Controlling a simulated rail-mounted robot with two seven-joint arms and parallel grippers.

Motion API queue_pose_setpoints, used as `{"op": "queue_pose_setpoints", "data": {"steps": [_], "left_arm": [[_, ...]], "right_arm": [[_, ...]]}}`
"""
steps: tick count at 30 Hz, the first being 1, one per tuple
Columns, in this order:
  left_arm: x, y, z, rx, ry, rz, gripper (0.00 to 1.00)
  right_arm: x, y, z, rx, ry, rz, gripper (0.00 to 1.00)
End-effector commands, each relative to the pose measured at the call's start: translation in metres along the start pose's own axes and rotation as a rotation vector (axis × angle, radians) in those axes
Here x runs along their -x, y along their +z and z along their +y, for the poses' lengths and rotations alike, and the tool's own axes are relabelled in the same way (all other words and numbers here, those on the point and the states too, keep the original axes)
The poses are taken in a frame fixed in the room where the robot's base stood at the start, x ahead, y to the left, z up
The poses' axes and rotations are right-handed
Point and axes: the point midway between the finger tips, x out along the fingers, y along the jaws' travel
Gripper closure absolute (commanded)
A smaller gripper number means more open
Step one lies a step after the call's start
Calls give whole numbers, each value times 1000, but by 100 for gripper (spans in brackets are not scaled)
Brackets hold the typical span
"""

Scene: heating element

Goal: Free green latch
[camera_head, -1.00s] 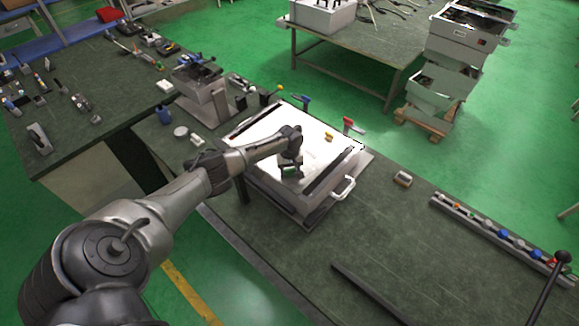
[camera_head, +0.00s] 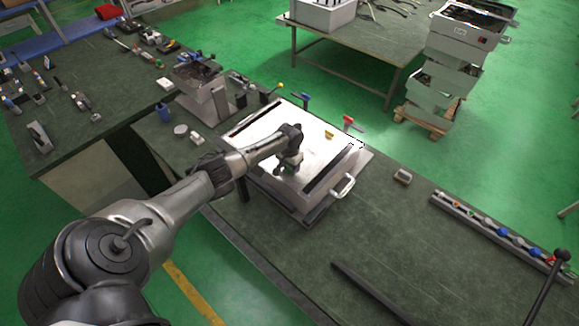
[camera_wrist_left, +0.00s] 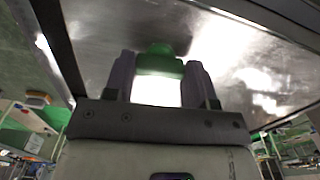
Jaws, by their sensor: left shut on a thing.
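The heating element box (camera_head: 262,134) is a shiny flat-topped metal unit with dark strips and a side handle (camera_head: 343,187), on the green workbench. My left gripper (camera_head: 287,168) reaches down at its near side. In the left wrist view, its two dark fingers (camera_wrist_left: 160,82) are shut on the green latch (camera_wrist_left: 160,60), at the edge of a metal surface. In the head view the latch is mostly hidden by the gripper. A blue latch (camera_head: 303,97) and a red latch (camera_head: 349,121) stand at the far side. My right gripper is not in view.
A small yellow piece (camera_head: 329,135) lies on the box top. A metal stand (camera_head: 204,98) is behind left, with a blue bottle (camera_head: 163,113) near it. A rail with coloured parts (camera_head: 490,230) lies to the right. The bench front right of the box is mostly clear.

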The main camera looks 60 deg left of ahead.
Motion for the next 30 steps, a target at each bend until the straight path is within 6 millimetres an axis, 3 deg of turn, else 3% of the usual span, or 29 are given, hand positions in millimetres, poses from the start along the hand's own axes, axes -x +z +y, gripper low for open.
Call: {"op": "queue_pose_setpoints", "data": {"steps": [23, 24, 30], "left_arm": [[0, 0, 0, -97, -1, 2, 73], [0, 0, 0, -97, -1, 2, 48], [0, 0, 0, -97, 0, 1, 29]], "right_arm": [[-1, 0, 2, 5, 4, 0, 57], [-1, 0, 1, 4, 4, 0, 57], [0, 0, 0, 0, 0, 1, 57]]}}
